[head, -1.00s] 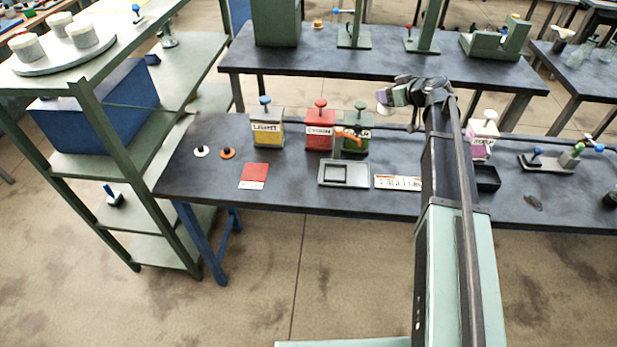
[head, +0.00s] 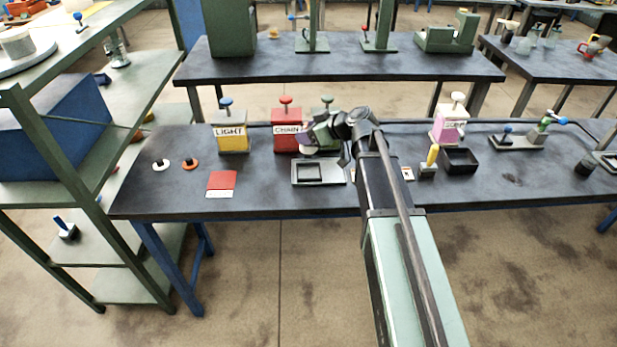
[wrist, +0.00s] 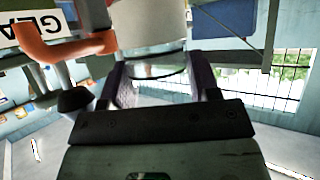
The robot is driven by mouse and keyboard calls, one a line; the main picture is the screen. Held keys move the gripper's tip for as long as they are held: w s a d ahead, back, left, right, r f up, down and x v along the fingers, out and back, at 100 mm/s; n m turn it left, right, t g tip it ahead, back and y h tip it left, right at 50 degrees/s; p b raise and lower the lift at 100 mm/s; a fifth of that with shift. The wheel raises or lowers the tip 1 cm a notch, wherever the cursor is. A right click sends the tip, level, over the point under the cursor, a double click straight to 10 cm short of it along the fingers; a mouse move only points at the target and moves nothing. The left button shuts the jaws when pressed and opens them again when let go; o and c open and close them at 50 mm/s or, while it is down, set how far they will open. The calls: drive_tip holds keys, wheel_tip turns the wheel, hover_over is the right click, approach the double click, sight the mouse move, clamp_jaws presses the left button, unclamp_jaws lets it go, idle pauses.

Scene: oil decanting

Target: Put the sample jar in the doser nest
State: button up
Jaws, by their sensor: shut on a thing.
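My gripper (head: 310,144) is over the main bench, just in front of the green can (head: 322,104), and covers much of it. In the wrist view the gripper (wrist: 160,80) is shut on the sample jar (wrist: 157,65), a clear glass jar whose far part is covered by a pale round body. In the head view I cannot make out the jar apart from the gripper. A grey tray with a square recess (head: 319,182), perhaps the doser nest, lies on the bench below and in front of the gripper. An orange spout-like part (wrist: 65,48) is close to the jar's left in the wrist view.
The yellow LIGHT can (head: 232,137) and red CHAIN can (head: 287,137) stand left of the gripper. A pink can (head: 449,126), black open box (head: 461,160) and yellow-topped piece (head: 431,161) are to the right.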

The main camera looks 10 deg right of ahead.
wheel_tip(320, 180, down, 10)
drive_tip(key=b, duration=0.7)
drive_tip(key=shift+r, duration=0.25)
drive_tip(key=shift+f, duration=0.15)
drive_tip(key=o, duration=1)
drive_tip(key=p+v, duration=0.6)
drive_tip(key=v, duration=0.6)
drive_tip(key=s+a+f+m+g+h, duration=0.2)
drive_tip(key=s+f+m+h, duration=0.1)
drive_tip(key=s, duration=0.3)
drive_tip(key=s+a+f+m+g+h, duration=0.2)
drive_tip(key=s+a+m+g+h, duration=0.1)
drive_tip(key=s, duration=0.3)
drive_tip(key=s+a+f+m+g+h, duration=0.2)
drive_tip(key=s+f+m+g, duration=0.1)
drive_tip(key=s, duration=0.3)
drive_tip(key=shift+s+a+f+h, duration=0.1)
drive_tip(key=shift+a+f+h, duration=0.2)
drive_tip(key=shift+f+h, duration=0.1)
